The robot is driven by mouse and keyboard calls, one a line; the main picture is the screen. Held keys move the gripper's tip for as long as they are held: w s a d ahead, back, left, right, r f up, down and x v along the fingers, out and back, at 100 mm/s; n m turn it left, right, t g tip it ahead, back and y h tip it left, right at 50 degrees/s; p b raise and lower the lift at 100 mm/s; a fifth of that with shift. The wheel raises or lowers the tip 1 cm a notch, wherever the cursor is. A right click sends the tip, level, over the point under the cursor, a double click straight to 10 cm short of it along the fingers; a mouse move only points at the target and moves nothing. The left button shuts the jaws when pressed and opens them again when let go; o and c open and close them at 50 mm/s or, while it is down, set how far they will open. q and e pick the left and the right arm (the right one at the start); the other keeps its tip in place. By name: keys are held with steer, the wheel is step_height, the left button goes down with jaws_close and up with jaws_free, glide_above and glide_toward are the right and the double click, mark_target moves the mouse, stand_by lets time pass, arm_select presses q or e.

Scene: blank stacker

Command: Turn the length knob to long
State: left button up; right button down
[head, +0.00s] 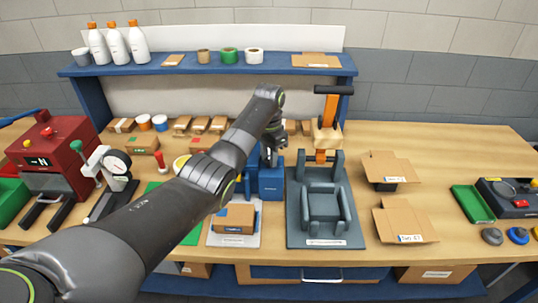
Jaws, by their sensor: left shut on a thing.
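My left arm reaches in from the lower left across the bench. My left gripper (271,157) points down at the top of a small blue unit (271,184) in the middle of the bench. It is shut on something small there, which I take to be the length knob. The knob itself is hidden behind the gripper and wrist, so I cannot see its marking or which way it points. My right gripper is not in view.
A dark grey fixture (324,222) with an orange lever (328,112) stands just right of the blue unit. A brown box (234,218) lies on a pale plate in front. Open cartons (402,221) are at right. A red machine (58,152) stands at left.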

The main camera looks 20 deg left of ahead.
arm_select(q)
steer(key=m+p, duration=0.2)
steer(key=m, duration=0.1)
steer(key=shift+r+m, duration=0.2)
steer(key=shift+m, duration=0.1)
steer(key=m+p, duration=0.2)
steer(key=m, duration=0.2)
steer(key=shift+m, duration=0.3)
steer(key=m+p, duration=0.1)
steer(key=m, duration=0.3)
steer(key=shift+f, duration=0.1)
steer(key=m, duration=0.5)
steer(key=shift+m, duration=0.3)
steer(key=o, duration=0.7)
